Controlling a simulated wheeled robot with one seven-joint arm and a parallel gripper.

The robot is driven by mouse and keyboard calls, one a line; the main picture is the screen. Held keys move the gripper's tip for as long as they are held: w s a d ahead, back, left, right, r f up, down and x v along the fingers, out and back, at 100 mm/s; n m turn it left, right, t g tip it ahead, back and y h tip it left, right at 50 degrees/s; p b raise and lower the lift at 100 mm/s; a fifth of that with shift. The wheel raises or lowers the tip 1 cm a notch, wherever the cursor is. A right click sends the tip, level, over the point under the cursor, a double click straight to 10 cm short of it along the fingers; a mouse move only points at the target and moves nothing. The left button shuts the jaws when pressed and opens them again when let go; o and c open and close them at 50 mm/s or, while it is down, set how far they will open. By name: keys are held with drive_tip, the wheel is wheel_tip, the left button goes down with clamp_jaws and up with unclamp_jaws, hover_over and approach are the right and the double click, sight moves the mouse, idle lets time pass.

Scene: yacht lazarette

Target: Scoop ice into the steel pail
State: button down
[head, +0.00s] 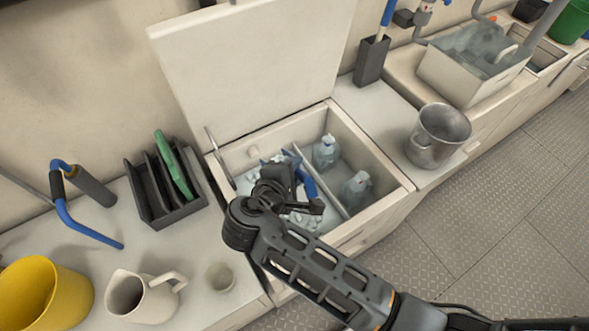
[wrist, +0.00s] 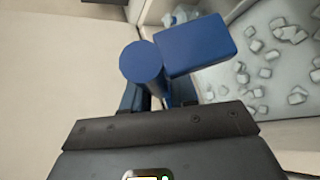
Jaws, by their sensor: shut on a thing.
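The steel pail (head: 423,154) stands upright on the counter right of the open ice chest (head: 371,146). Loose ice cubes (head: 306,221) lie in the chest's left compartment; they also show at the upper right of the wrist view (wrist: 290,35). My gripper (head: 287,182) is inside the chest, above the left compartment, shut on a blue-handled tool (head: 307,182), which looks like the scoop. Its blue round end and block (wrist: 195,45) fill the middle of the wrist view. My gripper hides the tool's far end, so I cannot tell whether it holds ice.
Two clear bottles (head: 326,152) stand in the chest's right compartment, behind a divider. The raised lid (head: 250,60) leans back at the wall. A dark rack (head: 170,205), white jug (head: 140,297), cup (head: 220,277) and yellow bucket (head: 45,295) crowd the left counter.

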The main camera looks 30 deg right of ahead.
drive_tip(key=shift+r+b, duration=0.3)
drive_tip(key=shift+r, duration=3.95)
